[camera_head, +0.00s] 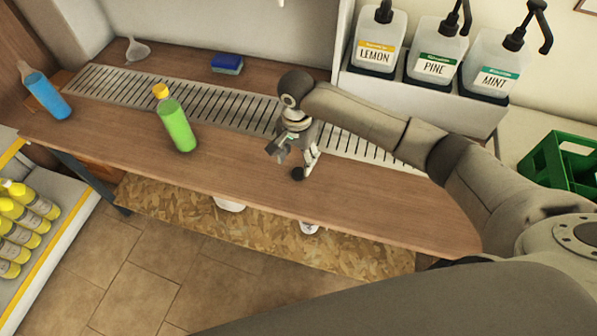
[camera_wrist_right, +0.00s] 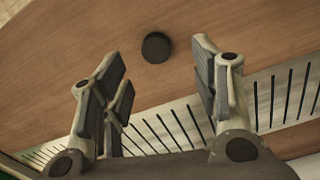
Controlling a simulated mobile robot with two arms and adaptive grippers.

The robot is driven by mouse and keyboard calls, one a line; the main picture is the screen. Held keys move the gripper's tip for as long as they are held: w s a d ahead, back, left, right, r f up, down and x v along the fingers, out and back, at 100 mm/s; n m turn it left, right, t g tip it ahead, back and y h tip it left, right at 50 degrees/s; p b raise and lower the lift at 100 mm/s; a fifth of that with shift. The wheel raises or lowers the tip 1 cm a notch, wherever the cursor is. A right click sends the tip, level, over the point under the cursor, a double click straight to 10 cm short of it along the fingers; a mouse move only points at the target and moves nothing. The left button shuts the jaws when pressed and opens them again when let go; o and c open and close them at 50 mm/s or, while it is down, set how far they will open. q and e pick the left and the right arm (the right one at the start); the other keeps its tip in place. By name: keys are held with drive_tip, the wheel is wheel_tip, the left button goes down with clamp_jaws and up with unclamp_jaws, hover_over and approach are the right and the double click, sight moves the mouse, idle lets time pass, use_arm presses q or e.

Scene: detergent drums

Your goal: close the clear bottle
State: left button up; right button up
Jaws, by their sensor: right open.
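A clear bottle with blue liquid (camera_head: 47,94) stands at the left end of the wooden counter in the head view. Its pale neck shows no cap. A small black round cap (camera_head: 297,173) lies on the counter near its front edge; it also shows in the right wrist view (camera_wrist_right: 156,47). My right gripper (camera_head: 294,156) is open and empty, just above and behind the cap. In the right wrist view the cap appears beyond and between its fingertips (camera_wrist_right: 158,62), apart from both. My left gripper is not in view.
A green bottle with a yellow cap (camera_head: 177,125) stands between the blue one and my right gripper. A slotted metal drain strip (camera_head: 225,102) runs along the counter. A funnel (camera_head: 137,50) and blue sponge (camera_head: 227,63) lie behind; pump dispensers (camera_head: 436,52) stand back right.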

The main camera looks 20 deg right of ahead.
sight(298, 172)
drive_tip(key=f, duration=0.5)
drive_tip(key=shift+s+d+f, duration=0.1)
drive_tip(key=shift+s, duration=0.1)
idle(0.3)
drive_tip(key=c, duration=0.8)
